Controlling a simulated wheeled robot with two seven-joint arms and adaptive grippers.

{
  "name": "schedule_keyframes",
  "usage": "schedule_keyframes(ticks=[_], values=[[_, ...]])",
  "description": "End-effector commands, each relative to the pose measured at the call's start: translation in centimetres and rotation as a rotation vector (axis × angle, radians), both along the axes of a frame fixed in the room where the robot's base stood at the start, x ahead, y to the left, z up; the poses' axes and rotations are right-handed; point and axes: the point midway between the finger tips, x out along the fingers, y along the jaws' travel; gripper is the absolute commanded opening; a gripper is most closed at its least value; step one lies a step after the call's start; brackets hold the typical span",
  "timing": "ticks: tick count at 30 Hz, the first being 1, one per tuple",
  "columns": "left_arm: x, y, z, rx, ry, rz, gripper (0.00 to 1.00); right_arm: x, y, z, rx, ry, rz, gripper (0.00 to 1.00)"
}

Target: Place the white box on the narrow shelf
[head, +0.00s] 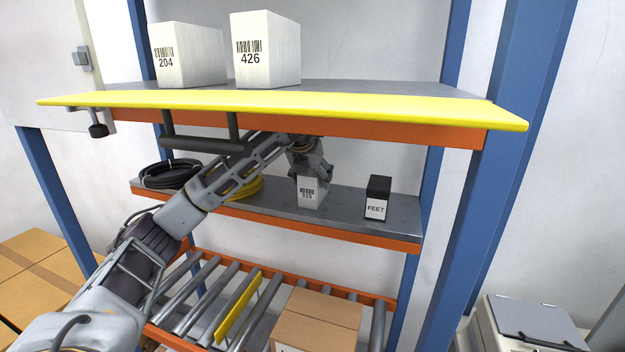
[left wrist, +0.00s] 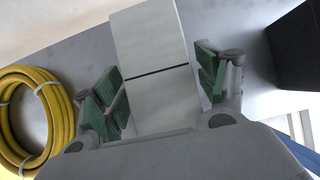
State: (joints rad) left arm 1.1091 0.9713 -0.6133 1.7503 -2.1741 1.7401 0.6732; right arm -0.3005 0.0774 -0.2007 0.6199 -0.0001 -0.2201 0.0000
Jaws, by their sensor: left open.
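A small white box (head: 308,192) with a barcode stands on the narrow grey shelf (head: 345,207) below the yellow-edged top. My left gripper (head: 311,175) is over this box from above. In the left wrist view the white box (left wrist: 158,70) lies between the green-padded fingers of my left gripper (left wrist: 160,88). The fingers are open, with a visible gap to the box on the right side. Two larger white boxes, marked 204 (head: 188,55) and 426 (head: 265,50), stand on the top surface. My right gripper is not in view.
A black box labelled FEET (head: 377,198) stands right of the white box on the narrow shelf. A black hose coil (head: 170,174) and a yellow hose coil (left wrist: 38,118) lie to the left. The yellow edge (head: 300,104) overhangs my left arm. A cardboard box (head: 320,322) sits on the rollers below.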

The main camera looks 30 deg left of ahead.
Motion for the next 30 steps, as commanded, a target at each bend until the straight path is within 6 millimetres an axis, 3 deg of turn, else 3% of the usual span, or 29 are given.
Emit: schedule_keyframes(ticks=[8, 30], values=[[-1.9, -0.4, 0.4, 0.001, 0.000, -0.001, 0.73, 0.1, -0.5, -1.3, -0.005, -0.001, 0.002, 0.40], [-10.3, -2.5, 0.4, 0.001, -0.001, -0.002, 0.73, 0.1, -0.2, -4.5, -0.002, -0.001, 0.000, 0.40]])
